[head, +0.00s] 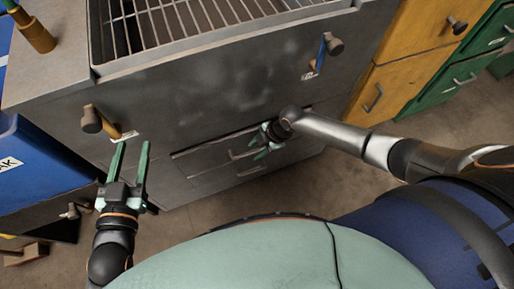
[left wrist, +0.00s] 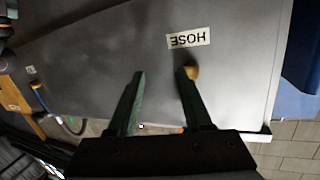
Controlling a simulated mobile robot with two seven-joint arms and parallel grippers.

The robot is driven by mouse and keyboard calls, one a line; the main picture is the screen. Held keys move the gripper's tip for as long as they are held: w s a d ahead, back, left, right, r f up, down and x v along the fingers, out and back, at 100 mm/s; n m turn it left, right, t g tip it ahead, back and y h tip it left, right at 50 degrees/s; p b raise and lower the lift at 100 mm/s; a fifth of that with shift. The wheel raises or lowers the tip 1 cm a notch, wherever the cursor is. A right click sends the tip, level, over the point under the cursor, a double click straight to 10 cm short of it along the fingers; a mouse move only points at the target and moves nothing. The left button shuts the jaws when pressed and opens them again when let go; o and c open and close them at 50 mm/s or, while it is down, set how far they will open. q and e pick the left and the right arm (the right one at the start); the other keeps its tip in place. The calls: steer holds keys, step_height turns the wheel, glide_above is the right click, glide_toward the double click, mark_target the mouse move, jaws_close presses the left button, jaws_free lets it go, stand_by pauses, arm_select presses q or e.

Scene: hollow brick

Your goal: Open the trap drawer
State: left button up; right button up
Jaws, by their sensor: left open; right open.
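The grey metal cabinet (head: 205,85) has low drawers in its front; I cannot read which is the trap drawer. The upper drawer (head: 205,157) has a bar handle (head: 240,156), and a lower drawer (head: 215,181) shows below it. Both look shut or nearly so. My right gripper (head: 259,144) is open at the right end of the upper drawer's handle; I cannot tell whether it touches. My left gripper (head: 129,157) is open and empty before the cabinet's left side, below a knobbed lever. In the left wrist view its fingers (left wrist: 160,95) have nothing between them.
The knobbed lever (head: 92,119) on the left and another lever (head: 328,47) on the right stick out from the cabinet. A grate (head: 180,22) lies on top. A HOSE label (left wrist: 189,38) is near my left fingers. Yellow drawers (head: 385,85) stand at right; the floor (head: 190,225) in front is clear.

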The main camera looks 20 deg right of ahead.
jaws_close()
stand_by(1.4)
